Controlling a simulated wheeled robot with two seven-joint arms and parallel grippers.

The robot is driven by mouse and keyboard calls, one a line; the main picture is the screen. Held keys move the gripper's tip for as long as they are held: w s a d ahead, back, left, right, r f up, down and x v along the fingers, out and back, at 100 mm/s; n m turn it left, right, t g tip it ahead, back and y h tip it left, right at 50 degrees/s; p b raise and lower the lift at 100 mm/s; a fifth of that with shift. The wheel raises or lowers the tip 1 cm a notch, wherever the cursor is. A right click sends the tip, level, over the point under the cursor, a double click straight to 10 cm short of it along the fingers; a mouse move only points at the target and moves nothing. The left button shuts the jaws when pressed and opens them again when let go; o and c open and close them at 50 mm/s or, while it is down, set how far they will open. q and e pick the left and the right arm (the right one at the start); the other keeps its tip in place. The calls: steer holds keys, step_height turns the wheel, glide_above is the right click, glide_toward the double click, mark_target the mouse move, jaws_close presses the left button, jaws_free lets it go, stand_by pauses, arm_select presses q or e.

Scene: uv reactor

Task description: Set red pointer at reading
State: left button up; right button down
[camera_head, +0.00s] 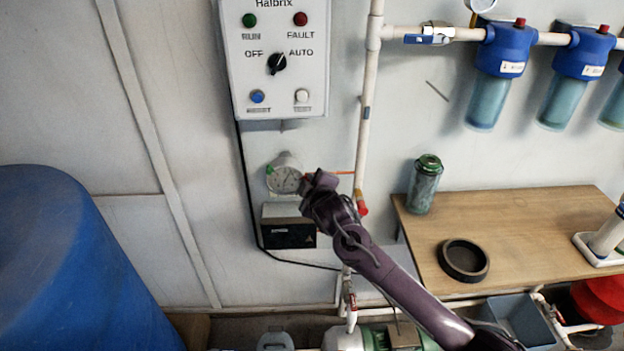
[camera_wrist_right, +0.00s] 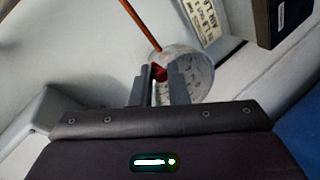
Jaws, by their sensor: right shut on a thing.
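A round white dial gauge (camera_head: 284,178) is on the wall below the control panel, with a small green mark at its left edge. My right gripper (camera_head: 306,184) reaches it from the right and covers part of its right side. In the right wrist view, the dial (camera_wrist_right: 197,75) lies just beyond the fingers, partly hidden by them. The right gripper (camera_wrist_right: 160,76) is shut on a small red part, the red pointer (camera_wrist_right: 159,71), at the dial's edge. The exact reading is too small and too covered to tell. My left gripper is not in view.
A thin orange tube (camera_head: 343,172) runs from the gauge to the vertical pipe (camera_head: 367,110). A dark box (camera_head: 288,236) is below the gauge. The control panel (camera_head: 276,75) is above. A wooden table (camera_head: 530,220) with a green can (camera_head: 425,185) stands right; a blue tank (camera_head: 70,260) stands left.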

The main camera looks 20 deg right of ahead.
steer(key=shift+a+r+n+g+h+p, duration=0.3)
steer(key=shift+r+n+h+p, duration=0.15)
steer(key=shift+n+p, duration=0.15)
steer(key=c, duration=1.4)
jaws_free()
steer(key=shift+w, duration=0.1)
steer(key=shift+c, duration=0.2)
steer(key=b+v, duration=0.1)
steer(key=v, duration=0.7)
steer(key=shift+b, duration=0.3)
steer(key=shift+w+d+f, duration=0.1)
steer(key=shift+f, duration=0.05)
